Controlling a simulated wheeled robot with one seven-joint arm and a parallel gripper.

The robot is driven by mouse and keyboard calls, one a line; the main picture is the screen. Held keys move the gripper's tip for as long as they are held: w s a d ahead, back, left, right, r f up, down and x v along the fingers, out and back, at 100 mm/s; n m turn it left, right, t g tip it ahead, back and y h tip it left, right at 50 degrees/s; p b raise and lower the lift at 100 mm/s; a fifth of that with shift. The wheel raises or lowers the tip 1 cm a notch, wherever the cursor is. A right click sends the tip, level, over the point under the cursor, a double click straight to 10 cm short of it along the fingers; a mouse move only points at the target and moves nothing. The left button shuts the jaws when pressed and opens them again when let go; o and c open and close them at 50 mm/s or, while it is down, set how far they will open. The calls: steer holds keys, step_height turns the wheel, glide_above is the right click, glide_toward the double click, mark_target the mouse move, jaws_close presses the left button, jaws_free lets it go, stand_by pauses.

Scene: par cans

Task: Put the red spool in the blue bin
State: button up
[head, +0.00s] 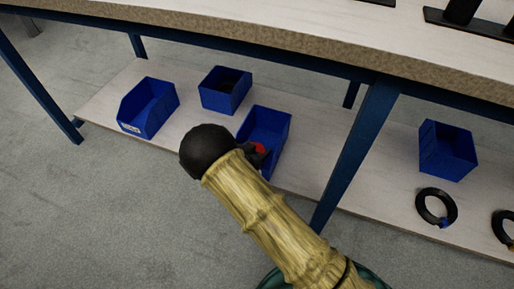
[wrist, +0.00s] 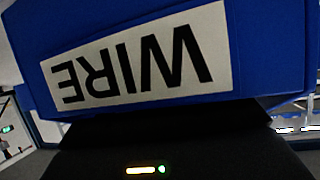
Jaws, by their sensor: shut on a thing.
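My gripper (head: 253,157) is mostly hidden behind my forearm and the dark round wrist in the head view. A small part of the red spool (head: 260,148) shows at it, and the gripper is shut on the spool. Both overlap a blue bin (head: 270,122) on the lower shelf; I cannot tell whether the spool is inside or above it. In the wrist view, a blue bin (wrist: 270,45) with an upside-down white "WIRE" label fills the upper part, very close. The fingers and the spool cannot be made out there.
Two more blue bins, one at the far left (head: 135,105) and one beside it (head: 222,97), stand on the lower shelf (head: 100,92). Another blue bin (head: 447,152) and black rings (head: 423,205) are at the right. A blue table leg (head: 357,150) and the tabletop edge (head: 300,55) are close by.

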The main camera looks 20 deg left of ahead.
steer(key=shift+f, duration=0.35)
steer(key=o, duration=1.1)
steer(key=shift+r, duration=0.55)
steer(key=p+v, duration=0.6)
steer(key=v, duration=0.6)
steer(key=shift+p, duration=0.35)
